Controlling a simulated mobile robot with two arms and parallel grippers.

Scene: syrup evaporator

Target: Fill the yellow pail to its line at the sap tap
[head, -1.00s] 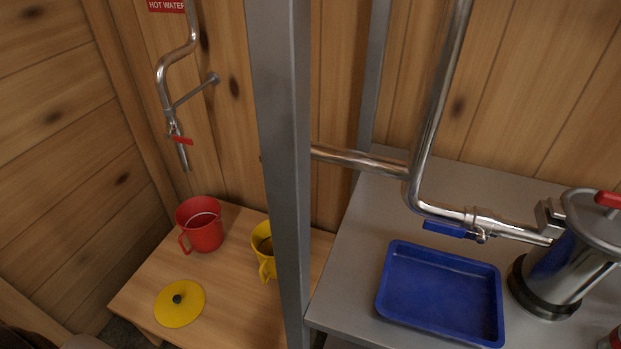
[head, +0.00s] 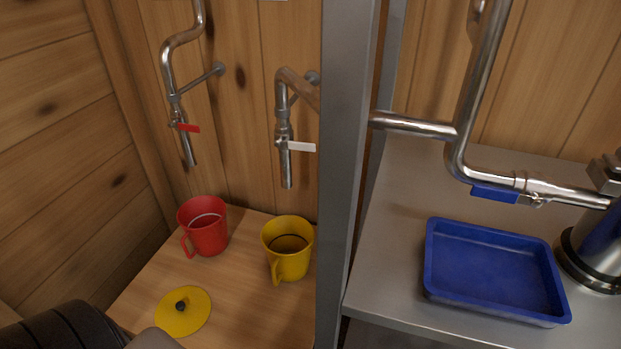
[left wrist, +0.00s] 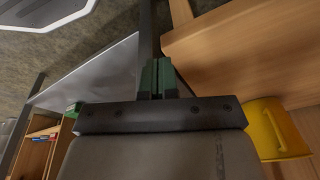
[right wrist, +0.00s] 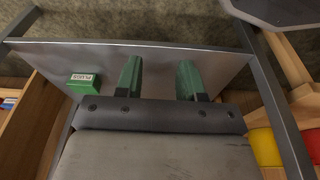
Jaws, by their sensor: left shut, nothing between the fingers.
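The yellow pail (head: 290,264) stands upright on the wooden bench, handle toward me. A dark line rings its inside; I see no liquid in it. A tap with a white lever (head: 300,147) hangs above it, spout apart from the rim; no label shows on it. The yellow pail also shows in the left wrist view (left wrist: 262,124). A yellow lid with a black knob (head: 183,311) lies on the bench. My left gripper (left wrist: 157,66) is shut and empty, away from the pail. My right gripper (right wrist: 160,75) is open and empty.
A red pail (head: 205,227) stands left of the yellow one, near a red-levered tap (head: 187,128). A grey post (head: 347,180) rises right of the yellow pail. Beyond it a blue tray (head: 490,272) and a blue-levered valve (head: 495,194) are at the metal counter.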

